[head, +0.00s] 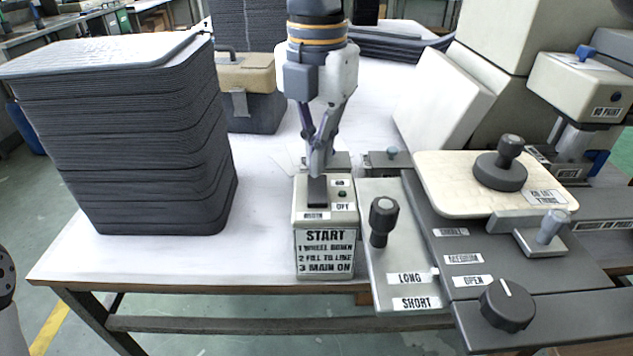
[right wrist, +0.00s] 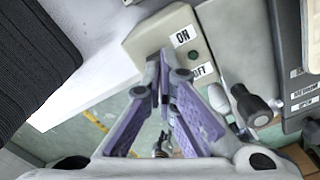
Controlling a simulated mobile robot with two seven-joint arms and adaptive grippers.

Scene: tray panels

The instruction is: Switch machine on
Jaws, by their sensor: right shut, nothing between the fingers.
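The switch box (head: 326,250) is a cream box near the table's front edge. Its front reads START, with lines including MAIN ON. On its top is a dark grey switch lever (head: 317,192) beside ON and OFF labels and a small green spot (head: 342,194). My right gripper (head: 319,170) is shut and empty, pointing down with its tips right at the lever. I cannot tell whether they touch it, or which position the lever is in. In the right wrist view the closed fingers (right wrist: 165,85) cover the lever beside the ON label (right wrist: 182,37). My left gripper is not in view.
A tall stack of dark trays (head: 150,140) stands to the left. Right of the box is a grey machine panel with a black-knobbed lever (head: 383,220), a round dial (head: 507,305) and a cream plate with a knob (head: 500,170). White table shows between stack and box.

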